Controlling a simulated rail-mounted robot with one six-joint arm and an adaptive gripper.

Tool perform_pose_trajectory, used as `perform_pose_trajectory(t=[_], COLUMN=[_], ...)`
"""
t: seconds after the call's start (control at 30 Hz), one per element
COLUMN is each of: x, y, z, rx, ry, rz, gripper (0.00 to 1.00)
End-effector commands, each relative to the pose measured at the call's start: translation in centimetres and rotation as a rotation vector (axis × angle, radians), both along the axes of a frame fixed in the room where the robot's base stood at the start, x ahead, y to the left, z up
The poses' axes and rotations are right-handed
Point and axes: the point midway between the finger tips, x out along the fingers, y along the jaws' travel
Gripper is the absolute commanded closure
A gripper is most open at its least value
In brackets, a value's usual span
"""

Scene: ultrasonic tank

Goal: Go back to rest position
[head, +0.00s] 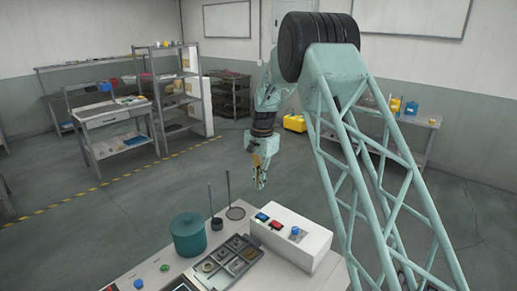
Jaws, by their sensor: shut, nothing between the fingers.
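My gripper (260,180) hangs from my arm in the middle of the head view, pointing down. It is shut and holds nothing. It is in the air above and behind the bench (140,268), apart from everything on it. The white control box (300,240) with a red, a blue and a round blue button stands on the bench, below and to the right of my gripper.
A teal round pot (189,236) stands on the bench, left of a grey compartment tray (240,277) with small parts. Two thin upright rods (228,188) rise behind them. Shelving (178,95) and a desk (112,118) stand at the back left. The floor between is clear.

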Motion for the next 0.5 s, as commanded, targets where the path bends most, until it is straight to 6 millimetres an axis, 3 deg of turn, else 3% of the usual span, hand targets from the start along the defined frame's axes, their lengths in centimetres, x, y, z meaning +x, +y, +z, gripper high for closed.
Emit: perform_pose_trajectory(t=[0.5], x=[-3.9], y=[-2.8], z=[6.3], rx=[0.000], ry=[-0.035], rz=[0.066], gripper=[1.00])
